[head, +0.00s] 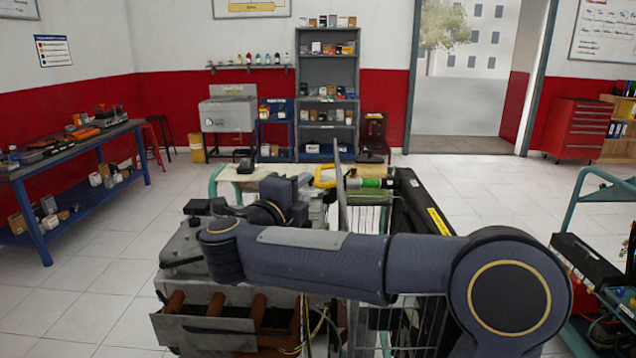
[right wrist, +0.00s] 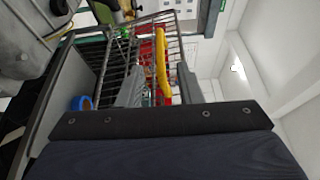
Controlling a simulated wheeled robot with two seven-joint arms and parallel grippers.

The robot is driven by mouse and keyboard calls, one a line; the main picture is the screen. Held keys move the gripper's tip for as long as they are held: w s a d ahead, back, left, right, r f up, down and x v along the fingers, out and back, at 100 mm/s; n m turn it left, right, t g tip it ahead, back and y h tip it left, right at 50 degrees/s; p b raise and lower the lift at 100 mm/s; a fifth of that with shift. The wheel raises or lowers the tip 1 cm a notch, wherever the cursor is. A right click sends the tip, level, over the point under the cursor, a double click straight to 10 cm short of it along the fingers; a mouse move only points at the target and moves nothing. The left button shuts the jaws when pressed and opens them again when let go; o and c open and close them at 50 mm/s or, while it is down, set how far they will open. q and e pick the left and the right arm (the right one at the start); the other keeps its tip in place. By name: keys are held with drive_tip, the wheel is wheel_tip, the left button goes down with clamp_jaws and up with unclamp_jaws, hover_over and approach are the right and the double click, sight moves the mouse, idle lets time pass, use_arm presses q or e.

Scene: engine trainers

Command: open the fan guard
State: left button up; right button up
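The engine trainer (head: 195,245) stands in front of me, partly hidden behind my right arm. The fan guard looks like a wire grid; its lower part (head: 420,312) shows below my arm in the head view. In the right wrist view the wire grid (right wrist: 112,72) lies beyond the fingers. My right gripper (head: 292,188) is over the trainer; its fingertips are hard to make out in the head view. In the right wrist view its two grey fingers (right wrist: 158,88) are apart, with a yellow curved bar (right wrist: 161,62) seen between and beyond them. I cannot tell whether they touch anything. My left gripper is not in view.
A thin grey upright panel (head: 341,190) and a black frame with a yellow label (head: 440,222) stand close to the arm. A blue ring (right wrist: 80,103) shows in the wrist view. A workbench (head: 75,155) is at left, a cart (head: 590,215) at right.

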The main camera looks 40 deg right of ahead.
sight(318, 175)
drive_tip(key=p+x, duration=0.1)
drive_tip(key=x, duration=0.6)
drive_tip(key=shift+d+p, duration=0.25)
drive_tip(key=shift+p, duration=0.05)
clamp_jaws()
